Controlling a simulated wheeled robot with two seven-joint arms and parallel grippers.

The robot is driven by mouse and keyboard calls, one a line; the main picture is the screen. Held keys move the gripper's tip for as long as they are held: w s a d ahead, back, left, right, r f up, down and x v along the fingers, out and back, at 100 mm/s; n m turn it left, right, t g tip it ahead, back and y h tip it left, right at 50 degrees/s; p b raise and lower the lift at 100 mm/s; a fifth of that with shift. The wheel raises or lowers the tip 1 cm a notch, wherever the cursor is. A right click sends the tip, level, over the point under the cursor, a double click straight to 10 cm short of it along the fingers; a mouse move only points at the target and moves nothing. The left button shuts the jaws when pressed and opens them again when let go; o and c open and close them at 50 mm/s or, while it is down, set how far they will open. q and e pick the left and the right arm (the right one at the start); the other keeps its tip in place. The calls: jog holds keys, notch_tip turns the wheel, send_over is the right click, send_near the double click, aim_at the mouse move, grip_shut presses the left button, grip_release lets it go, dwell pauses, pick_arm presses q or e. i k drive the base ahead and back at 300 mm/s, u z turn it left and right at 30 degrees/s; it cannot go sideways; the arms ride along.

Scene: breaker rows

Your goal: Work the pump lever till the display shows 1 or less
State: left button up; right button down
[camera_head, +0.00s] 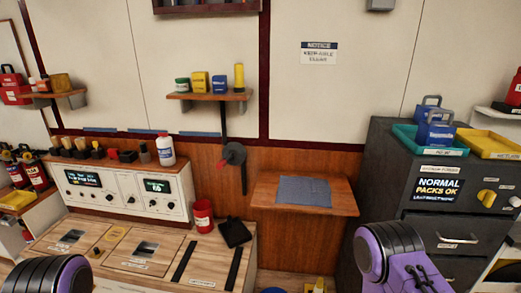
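I cannot tell for certain that this is the pump lever. A white console (125,188) at the left carries two small lit displays. The right-hand display (158,185) has large characters that look like "76" or "K6", too small to read surely. The left-hand display (83,179) has small unreadable text. Only parts of my two arms show at the bottom edge; neither gripper's fingers are visible.
A wooden shelf (333,190) with a grey-blue mat (304,191) juts out at centre right. A dark cabinet (385,150) with a "NORMAL PACKS OK" display (438,190) stands right. A red cup (202,216) and black box (234,232) stand on the wooden counter (205,258).

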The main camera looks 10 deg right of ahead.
aim_at(221, 164)
jog(key=u, duration=0.05)
jog(key=i, duration=0.85)
jog(key=u, duration=0.4)
